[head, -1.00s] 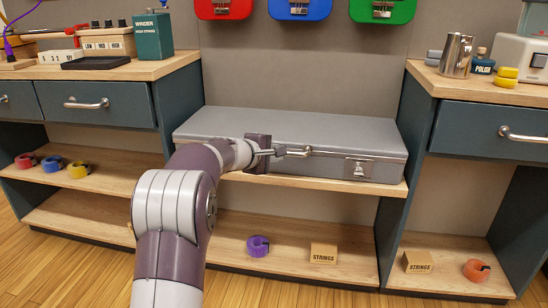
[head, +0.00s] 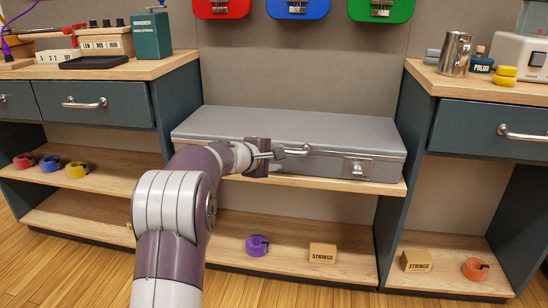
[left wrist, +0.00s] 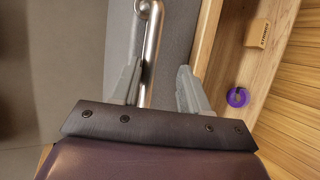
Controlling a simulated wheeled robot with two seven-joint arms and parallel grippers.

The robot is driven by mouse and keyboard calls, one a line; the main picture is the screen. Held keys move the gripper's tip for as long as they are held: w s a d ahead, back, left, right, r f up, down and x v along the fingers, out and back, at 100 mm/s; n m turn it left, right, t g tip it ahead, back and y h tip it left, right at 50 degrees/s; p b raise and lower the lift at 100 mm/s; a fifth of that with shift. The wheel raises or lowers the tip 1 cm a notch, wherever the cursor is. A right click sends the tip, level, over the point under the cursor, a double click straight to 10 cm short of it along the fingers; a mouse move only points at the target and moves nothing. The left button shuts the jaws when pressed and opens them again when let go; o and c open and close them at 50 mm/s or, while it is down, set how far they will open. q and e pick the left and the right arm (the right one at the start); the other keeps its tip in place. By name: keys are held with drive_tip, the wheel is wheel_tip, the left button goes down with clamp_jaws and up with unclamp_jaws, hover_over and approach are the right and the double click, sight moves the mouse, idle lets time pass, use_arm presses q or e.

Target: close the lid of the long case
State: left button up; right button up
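The long grey case (head: 300,131) lies on the middle shelf between the two cabinets. Its lid is down, and a thin seam runs along the front. A metal handle (head: 299,150) and a latch (head: 358,168) are on the front. My left gripper (head: 276,154) is at the front of the case, by the left part of the handle. In the left wrist view its fingers (left wrist: 160,88) are apart, and the handle bar (left wrist: 152,45) runs into the gap, close to the left finger. Whether it touches that finger is unclear. My right gripper is out of view.
The wooden lower shelf holds a purple tape roll (head: 257,245) and a strings box (head: 322,252). Cabinets with drawers (head: 95,103) flank the case on both sides. Red, blue and green cases (head: 298,8) hang on the wall above.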

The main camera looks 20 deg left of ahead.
use_arm(q)
drive_tip(key=p+v, duration=0.3)
drive_tip(key=v, duration=0.9)
drive_tip(key=shift+s+r, duration=0.2)
drive_tip(key=shift+s, duration=0.1)
drive_tip(key=shift+a, duration=0.1)
